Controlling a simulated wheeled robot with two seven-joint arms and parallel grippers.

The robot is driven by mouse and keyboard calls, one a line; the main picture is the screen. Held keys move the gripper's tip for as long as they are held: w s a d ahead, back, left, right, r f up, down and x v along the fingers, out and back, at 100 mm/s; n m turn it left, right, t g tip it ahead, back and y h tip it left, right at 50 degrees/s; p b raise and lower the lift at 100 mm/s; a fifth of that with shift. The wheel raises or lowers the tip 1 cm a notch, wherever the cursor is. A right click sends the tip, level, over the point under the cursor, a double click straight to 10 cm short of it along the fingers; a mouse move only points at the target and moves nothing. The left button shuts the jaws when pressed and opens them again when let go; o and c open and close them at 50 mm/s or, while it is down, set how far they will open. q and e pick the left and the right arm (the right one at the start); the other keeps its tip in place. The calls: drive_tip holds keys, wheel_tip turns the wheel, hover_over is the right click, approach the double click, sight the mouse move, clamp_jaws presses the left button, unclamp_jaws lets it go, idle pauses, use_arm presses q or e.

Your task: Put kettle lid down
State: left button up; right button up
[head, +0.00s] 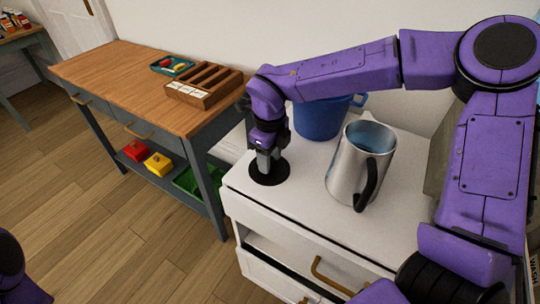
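The kettle lid (270,175) is a flat black disc, low at the left end of the white cabinet top (308,205). It looks level and seems to rest on the surface. My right gripper (266,163) points straight down over the lid's middle, its fingers close together where the knob would be; they hide the knob. The kettle (349,165), a silver metal jug with a black handle, stands upright and open-topped to the right of the lid, apart from it. Only a purple part of my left arm shows at the lower left edge; its gripper is out of view.
A blue bucket (320,120) stands behind the kettle. A wooden-topped table (120,80) on the left bears a slotted wooden rack (204,85) and a small green tray (172,65). The cabinet top in front of the kettle is clear.

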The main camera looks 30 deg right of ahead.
wheel_tip(320, 180, up, 12)
drive_tip(key=p, duration=0.1)
drive_tip(key=shift+r, duration=0.2)
idle(0.3)
